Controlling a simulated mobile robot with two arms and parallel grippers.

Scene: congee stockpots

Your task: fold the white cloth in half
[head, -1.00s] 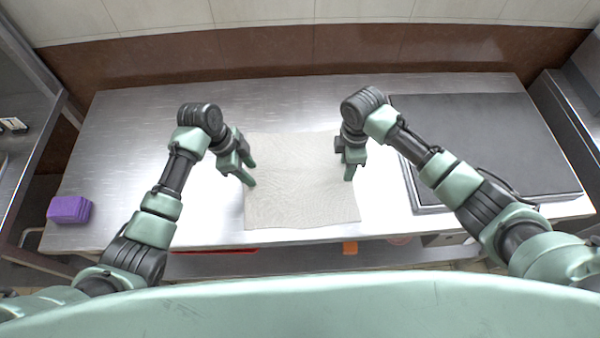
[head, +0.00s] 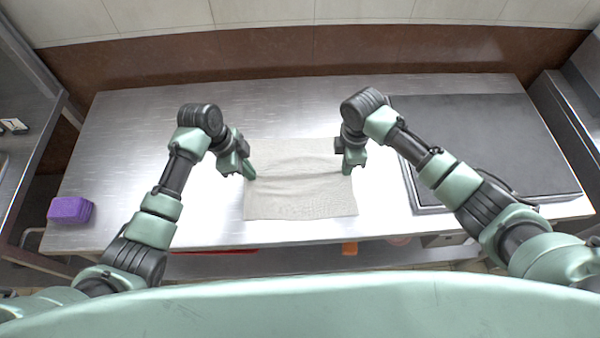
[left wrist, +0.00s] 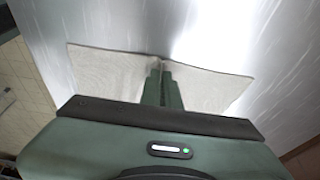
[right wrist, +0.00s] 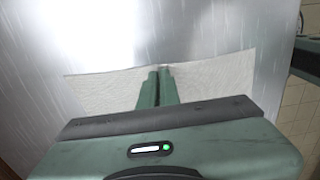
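The white cloth (head: 300,200) lies on the steel table in the head view, spread out, with a raised crease running across it between my grippers. My left gripper (head: 250,175) is at the cloth's left edge, and my right gripper (head: 347,170) is at its right edge. In the left wrist view the fingers (left wrist: 161,72) are together, with the cloth (left wrist: 205,88) pinched up to a peak at the tips. In the right wrist view the fingers (right wrist: 160,72) are also together on the cloth (right wrist: 215,82). The fabric between the tips is hidden.
The steel table (head: 120,150) is bare behind and left of the cloth. A purple block (head: 70,210) sits at its left front corner. A dark flat plate (head: 490,140) fills the right side. A brown wall band (head: 250,60) stands behind.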

